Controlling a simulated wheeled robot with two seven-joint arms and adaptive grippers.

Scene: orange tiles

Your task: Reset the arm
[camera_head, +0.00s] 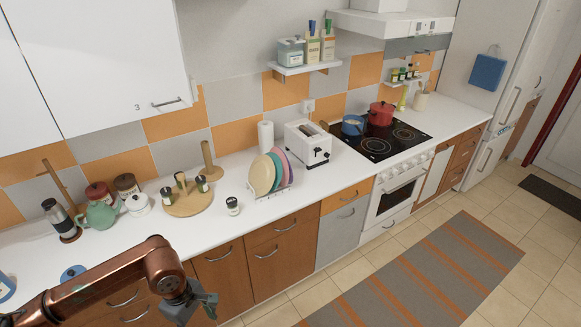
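My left arm is copper-coloured and comes in from the lower left. Its grey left gripper (203,304) hangs at the bottom of the view, in front of the wooden lower cabinets and lower in the picture than the counter's front edge. The gripper is small and seen at an angle, so its finger opening is unclear. I see no object held in it. My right arm and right gripper are not in view.
The white counter (330,182) holds a round wooden board (188,205), a small jar (233,206), a plate rack with plates (263,175), a toaster (308,145) and a teapot (102,214). Pots stand on the black stove (380,146). A striped rug (420,285) lies on open floor.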

